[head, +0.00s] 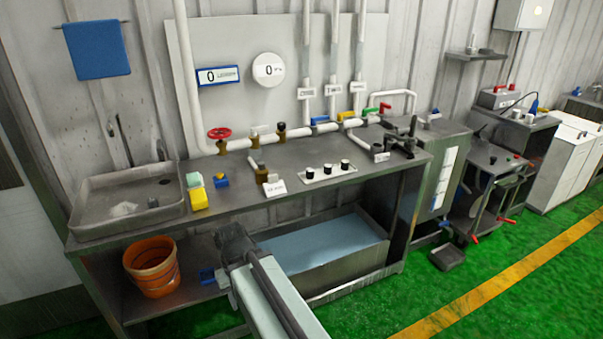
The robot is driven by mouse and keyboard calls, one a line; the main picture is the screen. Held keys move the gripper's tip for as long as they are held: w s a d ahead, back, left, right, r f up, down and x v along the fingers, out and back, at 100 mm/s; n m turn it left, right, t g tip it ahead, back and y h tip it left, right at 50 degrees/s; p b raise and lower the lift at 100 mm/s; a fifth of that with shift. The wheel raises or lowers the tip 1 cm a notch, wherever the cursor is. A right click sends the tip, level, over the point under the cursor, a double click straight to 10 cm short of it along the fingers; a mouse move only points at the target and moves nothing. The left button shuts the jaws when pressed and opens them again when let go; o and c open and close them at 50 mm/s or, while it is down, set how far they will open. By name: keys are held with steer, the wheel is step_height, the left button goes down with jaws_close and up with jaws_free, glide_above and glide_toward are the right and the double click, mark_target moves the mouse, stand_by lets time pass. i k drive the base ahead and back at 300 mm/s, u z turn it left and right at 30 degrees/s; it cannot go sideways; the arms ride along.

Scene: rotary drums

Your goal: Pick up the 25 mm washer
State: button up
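I cannot pick out the 25 mm washer for certain at this size. A pale plate (312,175) on the grey workbench (235,222) carries three small dark-topped round pieces (328,168); I cannot tell whether any is a washer. A small white card (275,189) stands left of the plate, its text unreadable. My arm reaches up from the bottom edge, and my dark gripper (234,243) is at its far end, in front of the bench's front edge. Its fingertips are not clear, so I cannot tell whether it is open or holds anything.
A sink (90,222) is at the bench's left end, with yellow and green blocks (198,198) beside it. Pipes with a red valve wheel (219,133) run along the back. An orange bucket (150,283) and a pale blue-filled tray (335,285) are below.

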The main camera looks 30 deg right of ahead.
mark_target(310, 172)
steer(key=i, duration=0.95)
steer(key=z, duration=0.05)
